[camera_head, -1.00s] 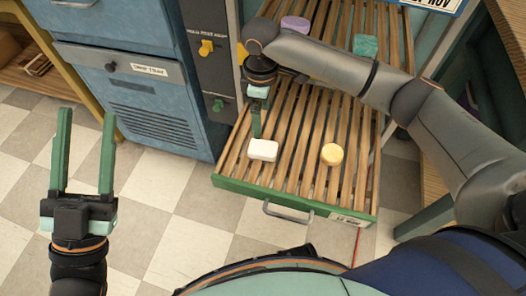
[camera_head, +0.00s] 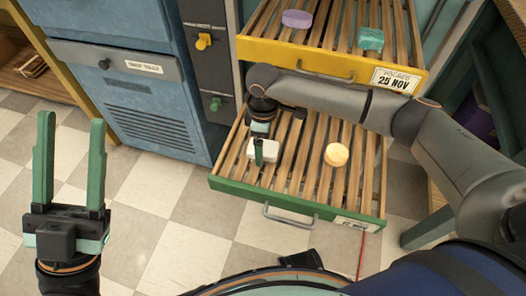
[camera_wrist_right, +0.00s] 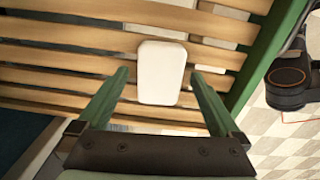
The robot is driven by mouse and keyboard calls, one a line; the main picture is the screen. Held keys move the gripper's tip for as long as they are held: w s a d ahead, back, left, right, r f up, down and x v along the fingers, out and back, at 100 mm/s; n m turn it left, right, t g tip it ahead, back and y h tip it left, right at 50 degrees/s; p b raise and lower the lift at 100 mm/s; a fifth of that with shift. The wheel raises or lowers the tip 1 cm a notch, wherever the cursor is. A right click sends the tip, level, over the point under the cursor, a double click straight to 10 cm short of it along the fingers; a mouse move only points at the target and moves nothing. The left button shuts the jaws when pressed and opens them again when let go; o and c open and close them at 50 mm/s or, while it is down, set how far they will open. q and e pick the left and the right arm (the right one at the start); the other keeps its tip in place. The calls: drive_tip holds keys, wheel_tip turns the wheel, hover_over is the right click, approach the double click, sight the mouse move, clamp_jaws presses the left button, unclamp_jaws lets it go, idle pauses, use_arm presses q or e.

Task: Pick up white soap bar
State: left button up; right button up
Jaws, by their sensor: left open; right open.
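The white soap bar (camera_head: 273,151) lies on the wooden slats of the lower green-fronted drawer (camera_head: 250,193), near its left side. My right gripper (camera_head: 260,150) is at the soap, with a green finger overlapping it in the head view. In the right wrist view the soap bar (camera_wrist_right: 161,72) lies flat just beyond and between the open fingertips of my right gripper (camera_wrist_right: 160,76), with a gap on each side. I cannot tell its exact height above the slats. My left gripper (camera_head: 70,160) is open and empty above the tiled floor.
A round yellow soap (camera_head: 336,155) lies on the same slats to the right. The yellow-fronted drawer (camera_head: 300,56) above holds a purple soap (camera_head: 296,19) and a green soap (camera_head: 370,39). A blue cabinet (camera_head: 135,90) stands at the left.

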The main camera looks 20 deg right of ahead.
drive_tip(key=c, duration=1.5)
drive_tip(key=shift+r, duration=0.1)
